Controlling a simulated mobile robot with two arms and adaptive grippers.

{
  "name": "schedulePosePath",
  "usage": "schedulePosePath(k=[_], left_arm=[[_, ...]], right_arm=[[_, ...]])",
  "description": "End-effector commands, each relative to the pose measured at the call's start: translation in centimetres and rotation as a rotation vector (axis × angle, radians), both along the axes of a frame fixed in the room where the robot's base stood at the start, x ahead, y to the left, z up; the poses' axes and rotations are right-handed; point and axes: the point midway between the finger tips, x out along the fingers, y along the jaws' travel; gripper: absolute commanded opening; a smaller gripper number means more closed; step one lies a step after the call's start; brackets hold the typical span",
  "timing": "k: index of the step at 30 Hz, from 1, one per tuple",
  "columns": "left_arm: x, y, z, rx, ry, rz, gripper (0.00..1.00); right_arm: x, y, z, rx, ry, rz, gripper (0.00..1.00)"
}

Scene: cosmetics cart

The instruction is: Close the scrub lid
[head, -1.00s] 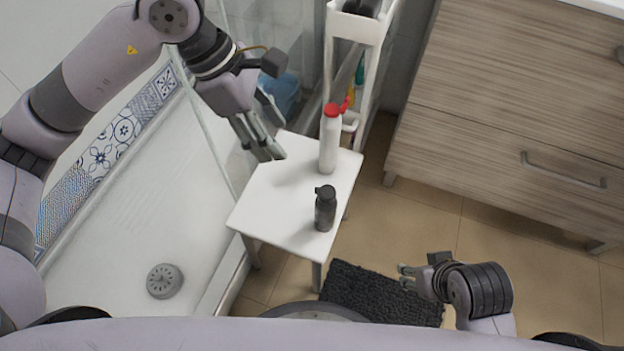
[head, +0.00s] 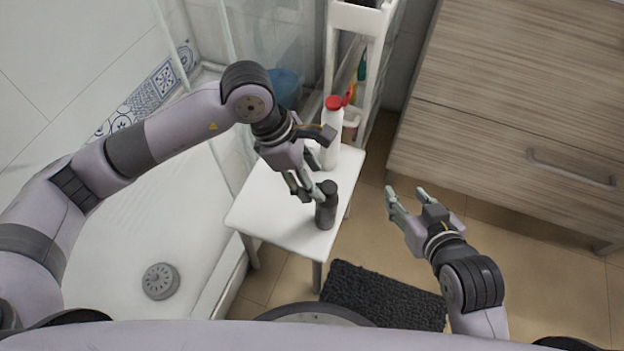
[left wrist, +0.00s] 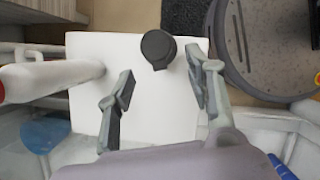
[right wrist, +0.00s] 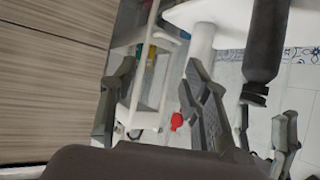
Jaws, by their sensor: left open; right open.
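The scrub appears to be the dark grey bottle (head: 325,208) standing upright near the right edge of the white stool. Its round dark top shows in the left wrist view (left wrist: 157,48), and in the right wrist view the bottle (right wrist: 265,45) appears upside down. The cap end looks slightly uneven there, but I cannot tell how far the lid is open. My left gripper (head: 310,190) is open just left of the bottle top, with its fingers pointing toward it and nothing between them. My right gripper (head: 408,203) is open and empty, right of the stool and apart from the bottle.
A white bottle with a red cap (head: 331,140) stands on the stool (head: 268,215) behind the dark bottle. A white shelf cart (head: 372,70) is behind it. A wooden drawer cabinet (head: 510,130) is at right. A black mat (head: 375,297) lies on the floor.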

Motion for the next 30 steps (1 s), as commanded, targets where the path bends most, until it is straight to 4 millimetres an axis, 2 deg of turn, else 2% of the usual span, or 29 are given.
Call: schedulePosePath(k=[4, 13, 30], left_arm=[[-0.02, -0.42, -0.95, -0.001, 0.000, -0.001, 0.48], [-0.02, -0.49, -1.11, -0.001, -0.001, -0.001, 0.48], [-0.02, -0.47, -1.08, -0.001, -0.001, -0.001, 0.11]], right_arm=[[0.63, 0.30, 0.74, 0.012, -0.050, 0.003, 0.43], [0.77, 0.33, 0.96, 0.013, -0.061, 0.004, 0.43], [0.72, 0.57, 0.93, 0.013, -0.058, 0.005, 0.43]])
